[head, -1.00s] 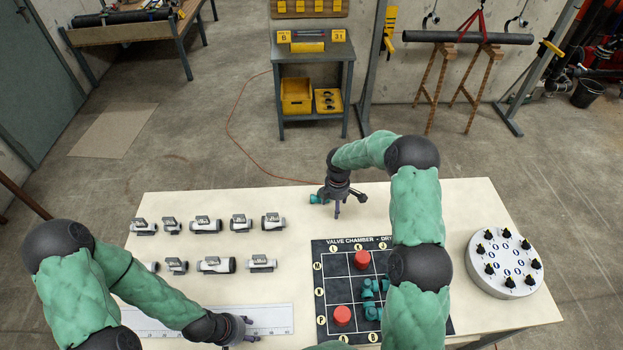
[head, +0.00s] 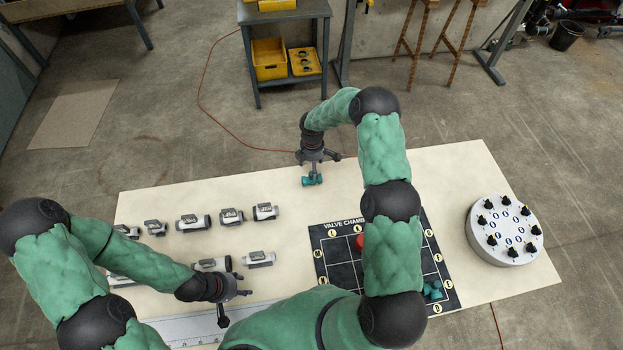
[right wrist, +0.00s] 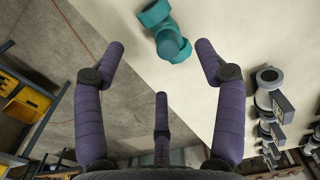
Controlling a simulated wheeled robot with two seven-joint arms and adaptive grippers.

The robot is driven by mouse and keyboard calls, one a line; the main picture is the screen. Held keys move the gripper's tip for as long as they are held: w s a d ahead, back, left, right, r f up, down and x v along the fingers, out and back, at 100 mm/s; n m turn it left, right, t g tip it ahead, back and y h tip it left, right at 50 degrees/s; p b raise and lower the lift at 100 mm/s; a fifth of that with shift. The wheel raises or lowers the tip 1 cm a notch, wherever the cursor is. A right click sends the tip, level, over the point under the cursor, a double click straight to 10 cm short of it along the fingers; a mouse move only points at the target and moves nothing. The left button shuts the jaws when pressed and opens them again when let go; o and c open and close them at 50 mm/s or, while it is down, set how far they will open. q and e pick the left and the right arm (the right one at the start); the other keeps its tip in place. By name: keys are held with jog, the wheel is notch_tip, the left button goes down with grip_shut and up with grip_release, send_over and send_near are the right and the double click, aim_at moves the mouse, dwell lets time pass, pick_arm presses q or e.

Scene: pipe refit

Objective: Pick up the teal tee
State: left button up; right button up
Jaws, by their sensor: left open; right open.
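A teal tee (head: 312,180) lies on the cream table near its far edge. My right gripper (head: 320,160) is open just above and behind it, fingers pointing down. In the right wrist view the tee (right wrist: 165,32) shows at the top, beyond the spread fingertips of the right gripper (right wrist: 160,50) and nearer the right-hand finger. No finger closes on it; whether one touches it I cannot tell. My left gripper (head: 238,294) is open and empty over the front left of the table. More teal pieces (head: 432,290) sit on the dark valve chamber board, partly hidden by my right arm.
The dark valve chamber board (head: 335,262) carries a red cap (head: 360,242), mostly hidden by my arm. Rows of white and grey valves (head: 193,222) stand at left. A ruler plate (head: 190,330) lies in front. A round white stand (head: 503,232) with black knobs is at right.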

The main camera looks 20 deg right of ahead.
aim_at(311, 172)
jog(key=shift+a+f+p, duration=0.1)
jog(key=shift+f+p, duration=0.25)
jog(key=shift+f, duration=2.2)
jog(key=shift+s, duration=0.1)
jog(key=c, duration=1.1)
